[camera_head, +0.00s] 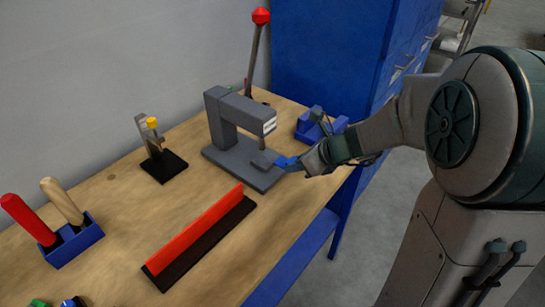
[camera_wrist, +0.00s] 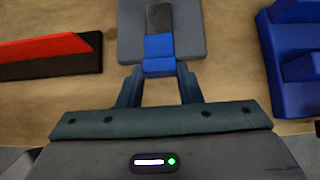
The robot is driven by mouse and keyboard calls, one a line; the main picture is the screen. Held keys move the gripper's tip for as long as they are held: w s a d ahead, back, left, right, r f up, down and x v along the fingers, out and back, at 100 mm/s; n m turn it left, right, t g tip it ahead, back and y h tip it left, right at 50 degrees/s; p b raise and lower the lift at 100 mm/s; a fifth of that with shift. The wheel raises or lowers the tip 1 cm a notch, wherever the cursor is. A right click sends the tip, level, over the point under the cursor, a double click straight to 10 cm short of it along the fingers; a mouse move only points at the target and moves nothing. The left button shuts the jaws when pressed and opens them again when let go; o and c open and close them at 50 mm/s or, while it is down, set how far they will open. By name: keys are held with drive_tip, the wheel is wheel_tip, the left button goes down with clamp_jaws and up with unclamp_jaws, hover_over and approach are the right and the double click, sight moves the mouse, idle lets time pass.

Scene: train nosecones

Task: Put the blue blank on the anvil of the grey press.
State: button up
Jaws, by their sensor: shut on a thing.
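The blue blank (camera_head: 284,161) is held in my gripper (camera_head: 304,162) at the front end of the grey press (camera_head: 225,125). In the wrist view the blank (camera_wrist: 158,45) sits between the two fingers of my gripper (camera_wrist: 159,72), which are shut on it. Its far end meets or overlaps the near end of the press's dark anvil (camera_wrist: 160,17), above the grey base plate (camera_wrist: 132,40). In the head view the anvil (camera_head: 262,160) lies just left of the blank. I cannot tell whether the blank touches the anvil or hangs slightly above it.
A blue stepped block (camera_head: 307,130) stands right of the press. A red bar on a black base (camera_head: 205,235) lies in front. A black stand with a yellow top (camera_head: 163,167) and a blue holder with handles (camera_head: 75,245) are left.

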drive_tip(key=w+a, duration=0.2)
drive_tip(key=w+a+p, duration=0.1)
drive_tip(key=w+a, duration=0.1)
drive_tip(key=a, duration=0.1)
drive_tip(key=shift+w+a, duration=0.25)
drive_tip(key=shift+a, duration=0.05)
drive_tip(key=shift+w+a+r, duration=0.1)
drive_tip(key=shift+w+a, duration=0.2)
drive_tip(key=shift+a, duration=0.15)
wheel_tip(320, 180, down, 3)
drive_tip(key=shift+a+b, duration=0.1)
drive_tip(key=shift+b, duration=0.35)
drive_tip(key=shift+c, duration=0.5)
drive_tip(key=shift+f, duration=0.35)
drive_tip(key=shift+f, duration=0.25)
drive_tip(key=o, duration=1.1)
drive_tip(key=shift+r, duration=0.1)
drive_tip(key=shift+o, duration=0.2)
drive_tip(key=shift+r, duration=0.1)
